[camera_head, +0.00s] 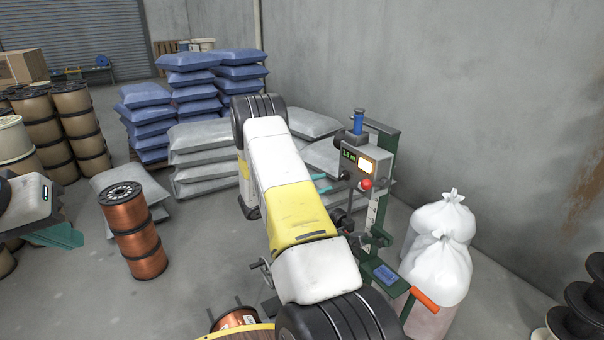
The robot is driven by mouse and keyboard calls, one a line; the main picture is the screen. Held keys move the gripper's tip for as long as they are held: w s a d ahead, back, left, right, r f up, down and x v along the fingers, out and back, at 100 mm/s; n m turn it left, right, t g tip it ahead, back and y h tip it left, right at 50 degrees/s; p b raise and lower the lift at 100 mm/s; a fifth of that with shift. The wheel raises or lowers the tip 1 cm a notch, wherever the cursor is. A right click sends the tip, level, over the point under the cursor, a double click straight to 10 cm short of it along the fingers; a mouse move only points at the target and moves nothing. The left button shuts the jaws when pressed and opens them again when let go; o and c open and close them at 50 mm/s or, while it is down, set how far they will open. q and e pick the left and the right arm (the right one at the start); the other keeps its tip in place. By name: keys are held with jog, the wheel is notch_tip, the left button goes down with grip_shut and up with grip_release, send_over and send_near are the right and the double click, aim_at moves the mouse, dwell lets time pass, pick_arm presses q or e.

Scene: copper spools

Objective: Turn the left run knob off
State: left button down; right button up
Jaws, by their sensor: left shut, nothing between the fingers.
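A grey control box (381,168) stands on a green post at centre right. My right gripper (321,183) shows only as teal fingertips just left of the box; my white and yellow arm hides the rest. My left gripper (62,236) is at the left edge, shut and empty, far from the box.
White sacks (440,258) stand right of the machine, behind an orange handle (424,299). Stacked copper spools (136,240) stand on the floor at left. Blue sacks (188,85) and grey sacks (203,150) are piled behind my arm. Black spools (578,318) stand at lower right.

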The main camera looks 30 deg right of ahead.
aim_at(340, 177)
jog(key=d, duration=0.2)
jog(key=w+d, duration=0.1)
jog(key=d, duration=0.4)
jog(key=shift+w+d+f, duration=0.15)
jog(key=shift+d+f, duration=0.1)
jog(key=shift+c, duration=0.4)
grip_shut()
